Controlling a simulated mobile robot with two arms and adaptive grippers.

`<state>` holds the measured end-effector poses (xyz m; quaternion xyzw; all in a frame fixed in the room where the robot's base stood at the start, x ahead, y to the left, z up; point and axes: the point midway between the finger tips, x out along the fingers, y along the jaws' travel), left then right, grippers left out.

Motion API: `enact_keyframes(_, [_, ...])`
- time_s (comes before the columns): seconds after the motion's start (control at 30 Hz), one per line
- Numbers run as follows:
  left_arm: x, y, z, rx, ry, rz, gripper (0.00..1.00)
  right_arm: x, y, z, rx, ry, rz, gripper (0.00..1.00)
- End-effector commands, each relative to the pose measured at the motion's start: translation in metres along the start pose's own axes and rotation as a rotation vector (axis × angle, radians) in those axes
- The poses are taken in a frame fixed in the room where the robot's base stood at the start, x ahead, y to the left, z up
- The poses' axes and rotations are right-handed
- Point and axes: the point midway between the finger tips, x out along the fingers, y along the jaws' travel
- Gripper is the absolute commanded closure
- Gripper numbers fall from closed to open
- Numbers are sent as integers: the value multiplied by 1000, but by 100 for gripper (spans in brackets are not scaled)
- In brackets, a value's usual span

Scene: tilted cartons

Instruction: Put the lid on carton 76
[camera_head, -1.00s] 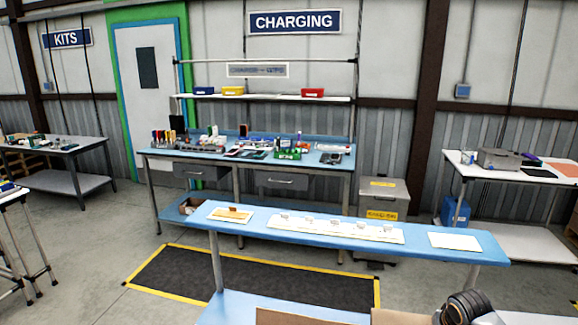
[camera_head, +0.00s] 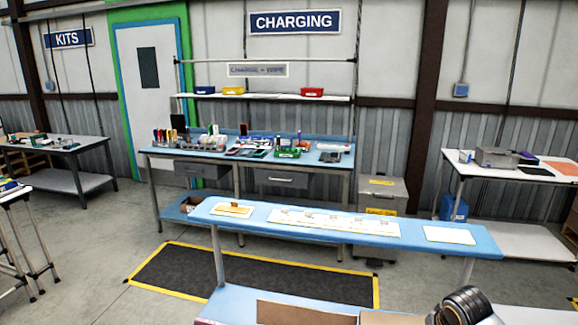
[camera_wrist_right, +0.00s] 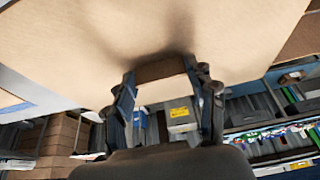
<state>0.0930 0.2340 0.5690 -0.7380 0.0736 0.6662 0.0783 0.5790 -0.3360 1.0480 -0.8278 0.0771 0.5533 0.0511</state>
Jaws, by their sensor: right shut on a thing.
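My right gripper (camera_wrist_right: 165,77) shows in the right wrist view, its two dark fingers shut on the edge of a broad, plain tan cardboard piece (camera_wrist_right: 90,40), which looks like the lid. The piece fills the upper part of that view; a darker brown strip of it lies between the fingertips. In the head view, a brown cardboard panel (camera_head: 305,313) and a lighter cardboard piece (camera_head: 385,319) are cut off by the bottom edge. I cannot tell which belongs to carton 76, and no number is readable. My left gripper is in neither view.
A blue bench (camera_head: 345,258) with a row of white cards (camera_head: 335,222) stands in front of me. Behind it are a yellow-edged black mat (camera_head: 200,275), a cluttered charging table (camera_head: 215,153) and a grey bin (camera_head: 383,190). Open floor lies to the left.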

Motion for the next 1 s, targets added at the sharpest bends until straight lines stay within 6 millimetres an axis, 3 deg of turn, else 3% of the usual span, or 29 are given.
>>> enact_keyframes(0.6, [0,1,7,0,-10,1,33,-167,-110,70,-159,11,-65,69])
enact_keyframes(0.77, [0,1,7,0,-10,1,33,-184,-120,79,-176,8,-67,69])
enact_keyframes(1.0, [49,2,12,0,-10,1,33,-137,-121,100,-170,1,-71,69])
